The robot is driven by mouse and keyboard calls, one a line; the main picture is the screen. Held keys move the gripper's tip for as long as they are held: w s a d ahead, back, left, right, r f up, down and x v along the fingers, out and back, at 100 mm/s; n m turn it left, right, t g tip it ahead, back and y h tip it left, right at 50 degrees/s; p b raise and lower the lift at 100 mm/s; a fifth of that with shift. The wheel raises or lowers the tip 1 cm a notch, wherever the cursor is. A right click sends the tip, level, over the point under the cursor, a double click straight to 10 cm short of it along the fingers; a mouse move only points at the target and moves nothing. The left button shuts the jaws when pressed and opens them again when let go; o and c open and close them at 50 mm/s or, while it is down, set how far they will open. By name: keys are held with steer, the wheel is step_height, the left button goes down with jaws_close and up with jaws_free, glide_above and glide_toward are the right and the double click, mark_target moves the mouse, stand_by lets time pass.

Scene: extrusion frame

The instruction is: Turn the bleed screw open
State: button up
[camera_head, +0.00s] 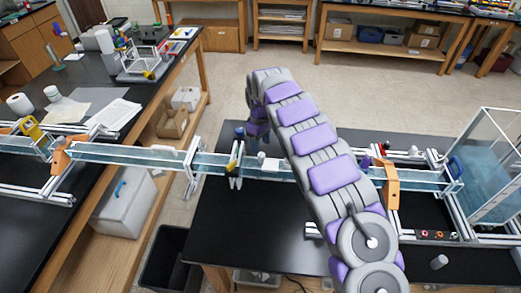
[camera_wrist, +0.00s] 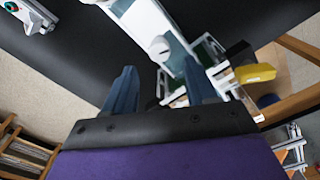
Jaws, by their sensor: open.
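A small pale knob (camera_wrist: 160,48) sits on the side of a white frame bar in the wrist view. It may be the bleed screw, but its slot or head detail is too small to tell. My gripper (camera_wrist: 159,66) is open, its two blue fingers apart, with the knob just beyond and between the tips. The fingers do not appear closed on anything. In the head view, my arm reaches over the clear channel (camera_head: 262,166), and my gripper (camera_head: 240,132) is mostly hidden at its far side. A small white cylinder (camera_head: 261,157) shows on the channel beside it.
A yellow-and-black clamp (camera_wrist: 255,72) stands near the right finger in the wrist view. An orange bracket (camera_head: 391,187) and a clear tank (camera_head: 490,180) are to the right in the head view. The black tabletop (camera_head: 235,215) is clear in front of the channel.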

mark_target(262, 154)
step_height(262, 154, up, 12)
steer(key=shift+r, duration=0.25)
stand_by(0.6)
steer(key=s+d+r+m+h+b, duration=0.1)
steer(key=s+d+r+m+b, duration=0.2)
steer(key=s+d, duration=0.55)
steer(key=s+d+r+m+b, duration=0.15)
steer(key=s+d+m, duration=0.25)
steer(key=s+d, duration=0.45)
steer(key=s+f+m+b, duration=0.1)
steer(key=s+f, duration=0.3)
steer(key=s, duration=0.7)
steer(key=s+d+f+m+g+b, duration=0.1)
steer(key=s+f, duration=0.4)
steer(key=s, duration=0.6)
steer(key=s+d+f+m+y+b, duration=0.1)
steer(key=s+f+m+b, duration=0.1)
steer(key=s, duration=0.9)
step_height(262, 154, down, 2)
steer(key=shift+d+f+g+b, duration=0.2)
steer(key=shift+g+b, duration=0.2)
steer(key=shift+b, duration=0.45)
